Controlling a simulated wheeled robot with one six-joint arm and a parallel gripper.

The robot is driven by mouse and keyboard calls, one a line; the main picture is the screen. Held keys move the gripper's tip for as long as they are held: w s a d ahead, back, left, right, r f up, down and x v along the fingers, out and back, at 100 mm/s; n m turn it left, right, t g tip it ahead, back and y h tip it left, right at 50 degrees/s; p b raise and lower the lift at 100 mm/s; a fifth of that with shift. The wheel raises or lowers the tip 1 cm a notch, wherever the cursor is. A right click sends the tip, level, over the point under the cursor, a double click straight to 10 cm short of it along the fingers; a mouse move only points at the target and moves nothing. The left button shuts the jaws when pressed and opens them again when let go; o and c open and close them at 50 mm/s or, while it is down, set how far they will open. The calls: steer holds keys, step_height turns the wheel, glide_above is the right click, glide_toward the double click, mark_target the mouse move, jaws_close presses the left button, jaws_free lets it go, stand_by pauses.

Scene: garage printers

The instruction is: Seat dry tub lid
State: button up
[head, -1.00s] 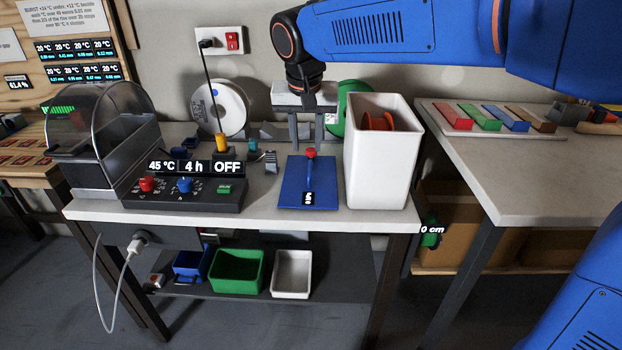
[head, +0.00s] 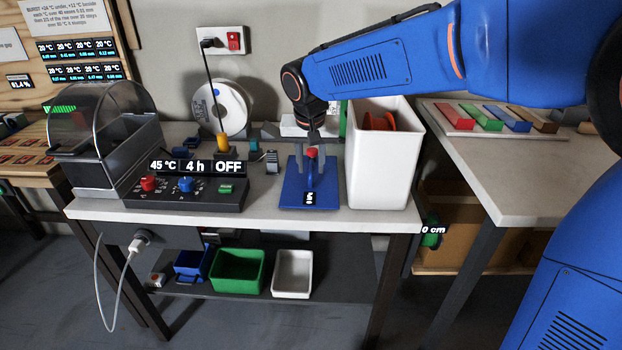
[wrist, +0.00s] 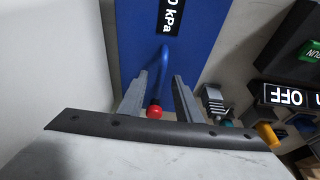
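The white tub (head: 378,170) stands open at the right end of the bench, with a red spool (head: 378,122) inside it. Left of it lies a flat blue plate (head: 293,201) with a raised blue handle (wrist: 165,70) ending in a red knob (head: 311,153). Its label reads "0 kPa" in the wrist view; I cannot tell whether this is the lid. My gripper (head: 309,165) points down over the plate. Its fingers are apart on either side of the handle near the red knob (wrist: 155,112). I see no clear contact. No lid shows on the tub.
A dryer with a clear curved cover (head: 105,120) and control box (head: 185,195) reading "45 °C 4 h OFF" stands at left. A white spool (head: 205,108) is behind. The side bench (head: 500,175) holds coloured strips. Bins (head: 237,270) sit on the lower shelf.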

jaws_close()
